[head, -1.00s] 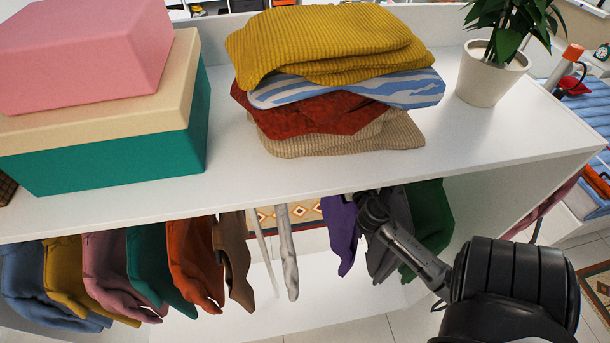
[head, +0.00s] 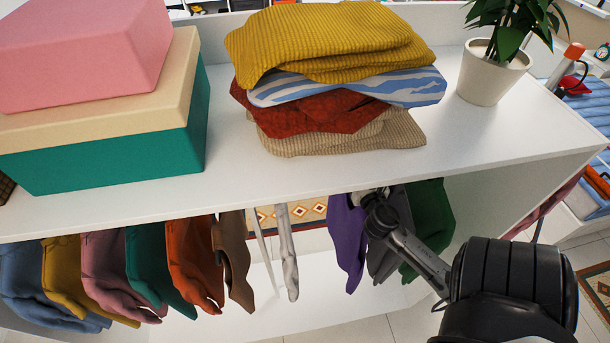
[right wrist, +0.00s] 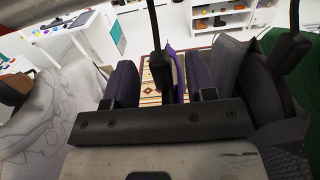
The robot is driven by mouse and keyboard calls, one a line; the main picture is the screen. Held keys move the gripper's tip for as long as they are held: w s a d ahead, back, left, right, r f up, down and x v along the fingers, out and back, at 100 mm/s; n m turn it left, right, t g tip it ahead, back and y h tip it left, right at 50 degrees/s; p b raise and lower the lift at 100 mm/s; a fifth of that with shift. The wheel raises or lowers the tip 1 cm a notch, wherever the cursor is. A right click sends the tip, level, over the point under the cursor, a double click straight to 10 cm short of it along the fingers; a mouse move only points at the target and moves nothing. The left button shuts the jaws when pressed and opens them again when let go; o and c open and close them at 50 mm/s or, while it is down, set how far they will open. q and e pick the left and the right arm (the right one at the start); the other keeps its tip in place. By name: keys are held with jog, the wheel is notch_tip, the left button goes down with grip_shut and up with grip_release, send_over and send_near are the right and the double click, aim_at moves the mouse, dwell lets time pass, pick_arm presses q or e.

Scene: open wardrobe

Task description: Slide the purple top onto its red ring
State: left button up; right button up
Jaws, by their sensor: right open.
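The purple top (head: 346,245) hangs under the wardrobe shelf, just left of my right gripper and beside a grey garment (head: 390,235). My right gripper (right wrist: 165,85) is open in the right wrist view. A dark hanger part (right wrist: 160,70) and a thin strip of the purple top (right wrist: 173,70) show between its two fingers. In the head view, my right arm reaches in from the right, and the shelf edge hides its fingertips. The rail and the red ring cannot be seen in either view. My left gripper is out of view.
A green garment (head: 430,225) hangs right of the grey one. A white garment (head: 287,250) hangs to the left, with a gap before the purple top. Several coloured garments hang further left. The shelf (head: 300,180) above holds boxes, folded clothes and a potted plant (head: 490,75).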

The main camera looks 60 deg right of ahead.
jog(key=s+a, duration=0.1)
jog(key=s+a+f+b, duration=0.1)
jog(key=shift+s+a, duration=0.15)
jog(key=shift+a, duration=0.15)
jog(key=v, duration=0.4)
jog(key=shift+s+a+f+b, duration=0.1)
jog(key=shift+a+f+b, duration=0.15)
jog(key=shift+f+b, duration=0.15)
jog(key=shift+s+a+r+b, duration=0.2)
jog(key=shift+s+a, duration=0.2)
jog(key=shift+a, duration=0.1)
jog(key=shift+s+a+r+b, duration=0.15)
jog(key=shift+s+a+r, duration=0.1)
jog(key=shift+s+a, duration=0.35)
jog(key=shift+a, duration=0.1)
jog(key=shift+s+a+r, duration=0.1)
jog(key=shift+a+r, duration=0.05)
